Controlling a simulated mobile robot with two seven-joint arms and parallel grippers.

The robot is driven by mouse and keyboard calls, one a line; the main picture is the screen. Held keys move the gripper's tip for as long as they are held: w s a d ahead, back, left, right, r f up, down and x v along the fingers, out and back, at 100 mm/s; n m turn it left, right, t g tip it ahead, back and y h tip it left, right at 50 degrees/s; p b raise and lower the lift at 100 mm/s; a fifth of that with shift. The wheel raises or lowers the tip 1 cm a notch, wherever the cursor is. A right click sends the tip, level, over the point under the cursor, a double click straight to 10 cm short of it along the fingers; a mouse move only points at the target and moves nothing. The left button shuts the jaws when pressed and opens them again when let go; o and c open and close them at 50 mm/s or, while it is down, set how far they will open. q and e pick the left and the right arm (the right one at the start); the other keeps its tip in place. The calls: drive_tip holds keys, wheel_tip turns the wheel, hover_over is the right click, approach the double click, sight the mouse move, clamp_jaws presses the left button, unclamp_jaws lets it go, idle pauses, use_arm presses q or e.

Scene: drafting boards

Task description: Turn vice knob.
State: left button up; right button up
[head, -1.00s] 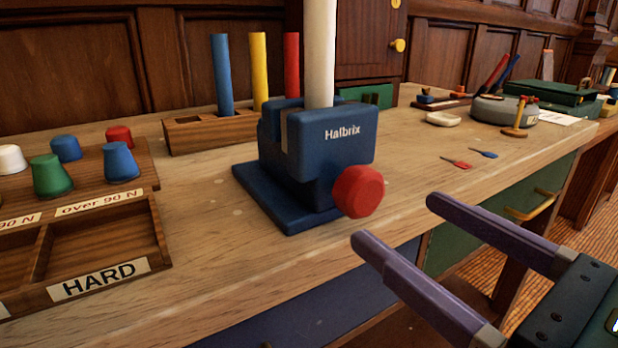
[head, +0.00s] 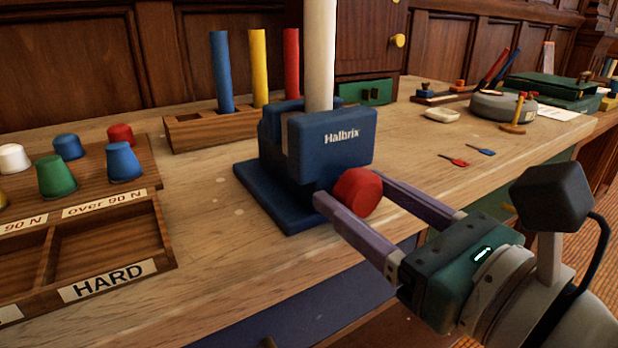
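The blue vice (head: 318,150), marked Halbrix, stands on the wooden bench with a pale upright rod (head: 320,55) in its jaws. Its red faceted knob (head: 358,191) sticks out at the front right. My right gripper (head: 345,189) reaches in from the lower right with its two purple fingers apart, one on each side of the knob. The near finger covers the knob's lower left edge, and the far finger passes behind its right side. I cannot tell whether either finger touches the knob. My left gripper is not in view.
A wooden block (head: 200,131) with blue, yellow and red rods stands behind the vice. A wooden tray (head: 115,249) marked HARD and several coloured knobs are at left. Red and blue small tags (head: 455,161) lie to the right. The bench between tray and vice is clear.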

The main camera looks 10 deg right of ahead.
drive_tip(key=c, duration=0.9)
